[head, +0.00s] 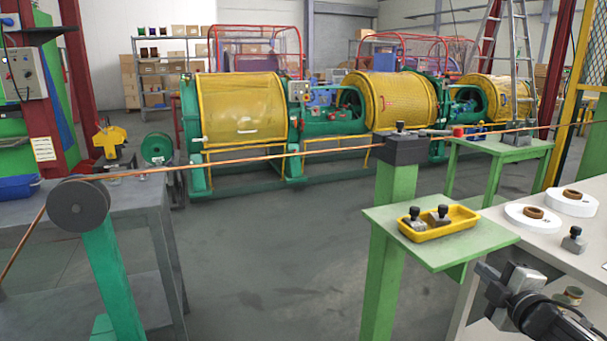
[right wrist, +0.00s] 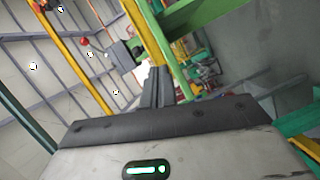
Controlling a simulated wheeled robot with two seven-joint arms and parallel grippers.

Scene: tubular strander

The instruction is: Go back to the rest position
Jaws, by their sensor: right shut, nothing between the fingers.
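My right gripper (head: 486,271) is at the lower right of the head view, in front of the pale table (head: 478,287). It is shut and empty. In the right wrist view the closed fingers of my right gripper (right wrist: 156,88) meet side by side, with a strongly tilted view of the hall beyond them. My left gripper is in neither view.
A yellow tray (head: 438,232) with dark-knobbed metal blocks sits on a green stand (head: 385,230). White discs (head: 572,202) and a loose block (head: 573,240) lie on the pale table. A copper strand (head: 255,158) runs from a grey pulley (head: 78,205) across the scene. Floor is clear centrally.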

